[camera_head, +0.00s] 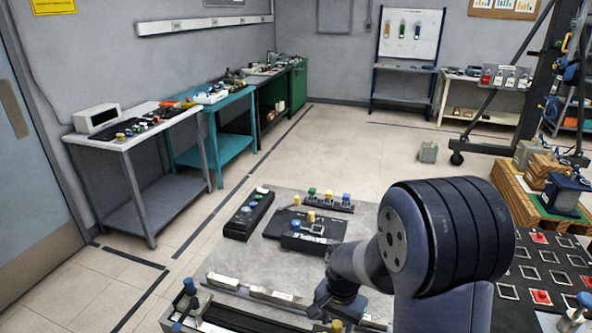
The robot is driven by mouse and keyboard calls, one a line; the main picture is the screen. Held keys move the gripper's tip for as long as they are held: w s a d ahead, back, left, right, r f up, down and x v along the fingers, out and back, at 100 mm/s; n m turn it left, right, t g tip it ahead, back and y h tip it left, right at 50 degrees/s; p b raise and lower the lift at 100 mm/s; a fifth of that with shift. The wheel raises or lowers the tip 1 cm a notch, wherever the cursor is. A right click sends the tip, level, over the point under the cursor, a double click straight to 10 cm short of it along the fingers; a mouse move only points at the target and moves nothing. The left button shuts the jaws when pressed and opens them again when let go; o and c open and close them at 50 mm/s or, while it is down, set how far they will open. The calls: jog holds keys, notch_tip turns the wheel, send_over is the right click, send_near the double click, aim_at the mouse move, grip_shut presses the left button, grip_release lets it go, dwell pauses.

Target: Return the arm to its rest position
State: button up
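My arm (440,240) fills the lower right of the head view, with a large dark ribbed joint nearest the camera. From it a grey-blue link runs left and down over the grey worktable (225,262). The arm's far end, with my gripper (338,303), shows small and dark above the front part of the table. Its fingers cannot be made out, so I cannot tell whether it is open or shut, or whether it touches anything.
On the worktable are a black box with buttons (249,214), a black plate with a block (304,228) and a rack with coloured knobs (326,200). A panel with red pieces (540,265) lies right. The floor (340,140) behind is open.

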notch_tip(320, 180, down, 2)
jog(key=shift+f, duration=0.2)
jog(key=shift+d+f, duration=0.2)
jog(key=shift+s+d, duration=0.2)
jog(key=shift+d, duration=0.3)
